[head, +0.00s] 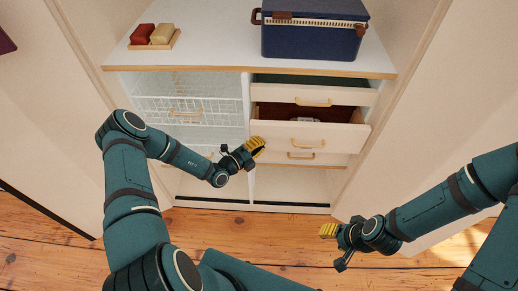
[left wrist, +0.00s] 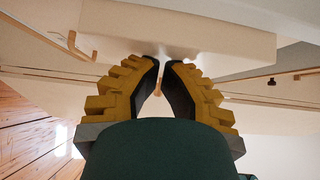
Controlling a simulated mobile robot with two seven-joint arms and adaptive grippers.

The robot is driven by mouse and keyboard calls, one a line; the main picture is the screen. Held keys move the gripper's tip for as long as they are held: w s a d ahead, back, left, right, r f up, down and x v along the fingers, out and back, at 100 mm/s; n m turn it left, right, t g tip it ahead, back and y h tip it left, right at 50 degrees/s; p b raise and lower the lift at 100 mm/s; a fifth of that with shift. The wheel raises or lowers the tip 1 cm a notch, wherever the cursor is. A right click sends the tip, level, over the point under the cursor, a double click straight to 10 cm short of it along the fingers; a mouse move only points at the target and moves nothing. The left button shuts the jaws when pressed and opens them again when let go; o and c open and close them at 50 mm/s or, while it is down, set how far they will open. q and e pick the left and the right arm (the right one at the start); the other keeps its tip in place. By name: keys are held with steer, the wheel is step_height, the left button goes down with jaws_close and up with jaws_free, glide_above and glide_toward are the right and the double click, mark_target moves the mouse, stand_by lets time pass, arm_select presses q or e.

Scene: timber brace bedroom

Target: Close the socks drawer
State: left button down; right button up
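A white drawer (head: 290,137) stands pulled out in the right half of the wardrobe, with dark reddish-brown contents showing inside. It has a wooden handle (head: 308,143). The drawer above it (head: 320,95) is also partly out, with dark green inside. No label shows which one holds socks. My left gripper (head: 257,146) is by the left end of the lower open drawer's front. In the left wrist view its yellow fingers (left wrist: 161,64) are nearly together, with nothing between them, below a pale panel; contact is unclear. My right gripper (head: 328,230) hangs low over the floor, away from the drawers.
A further drawer with a handle (head: 301,155) sits below, apparently closed. Wire baskets (head: 190,107) fill the left compartment. On the top shelf (head: 210,50) are a blue cooler box (head: 312,38) and a wooden tray (head: 170,43) with two blocks. The wooden floor (head: 260,235) in front is clear.

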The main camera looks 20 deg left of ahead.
arm_select(q)
steer(key=shift+w+a, duration=0.3)
steer(key=shift+w, duration=0.5)
arm_select(e)
steer(key=shift+w+a, duration=0.1)
steer(key=shift+w, duration=0.3)
arm_select(q)
steer(key=shift+s, duration=0.1)
